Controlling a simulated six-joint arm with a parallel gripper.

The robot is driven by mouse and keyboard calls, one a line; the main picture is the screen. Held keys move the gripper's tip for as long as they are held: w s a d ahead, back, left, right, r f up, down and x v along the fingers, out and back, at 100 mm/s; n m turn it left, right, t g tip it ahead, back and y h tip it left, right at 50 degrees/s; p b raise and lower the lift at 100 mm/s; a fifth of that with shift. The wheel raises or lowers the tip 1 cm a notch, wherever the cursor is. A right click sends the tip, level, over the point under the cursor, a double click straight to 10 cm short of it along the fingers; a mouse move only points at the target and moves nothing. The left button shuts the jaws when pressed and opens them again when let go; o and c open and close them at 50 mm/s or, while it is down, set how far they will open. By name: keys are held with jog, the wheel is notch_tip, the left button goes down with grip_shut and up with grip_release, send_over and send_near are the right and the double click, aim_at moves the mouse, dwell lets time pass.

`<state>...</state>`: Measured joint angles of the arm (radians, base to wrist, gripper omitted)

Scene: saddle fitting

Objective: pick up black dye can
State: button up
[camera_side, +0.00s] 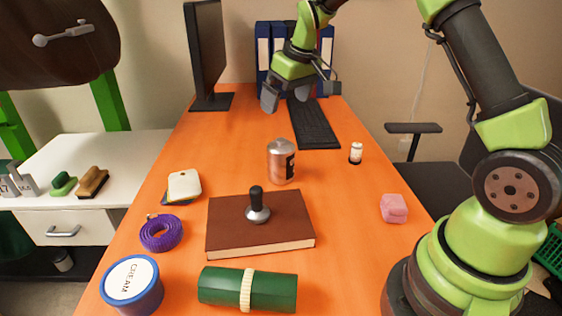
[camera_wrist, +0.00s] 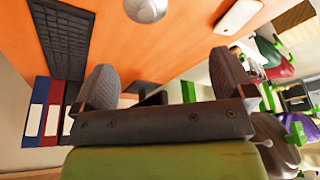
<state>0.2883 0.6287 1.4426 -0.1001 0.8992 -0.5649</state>
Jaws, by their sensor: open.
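A silver can with a black label patch (camera_side: 281,162) stands upright on the orange table, behind a brown book; I take it as the black dye can. In the wrist view a round silver shape, likely its top (camera_wrist: 146,9), is cut by the upper edge. My gripper (camera_side: 285,98) is above the table, behind the can and higher than it, near the keyboard. In the wrist view its two fingers (camera_wrist: 163,75) are spread apart with nothing between them. The can is apart from the fingers.
The brown book (camera_side: 230,222) bears a black-handled stamp (camera_side: 258,207). A small bottle (camera_side: 355,153) stands right of the can. A keyboard (camera_side: 313,124), monitor (camera_side: 207,50) and blue binders (camera_side: 263,45) are behind. Table right of the book is mostly clear, except a pink block (camera_side: 393,208).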

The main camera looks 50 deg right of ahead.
aim_at(281, 139)
jog(key=shift+n+g, duration=0.3)
jog(key=w+f, duration=0.1)
jog(key=f, duration=0.1)
jog(key=d+f, duration=0.1)
jog(key=f, duration=0.2)
jog(key=w+d+f, duration=0.1)
jog(key=f, duration=0.2)
jog(key=shift+w+d+f, duration=0.2)
jog(key=shift+w+f, duration=0.05)
jog(key=shift+w, duration=0.05)
jog(key=shift+a+x, duration=0.15)
jog(key=shift+x, duration=1.35)
jog(key=shift+a+x, duration=0.1)
jog(key=shift+x, duration=1.4)
jog(key=shift+s, duration=0.15)
jog(key=c, duration=1.2)
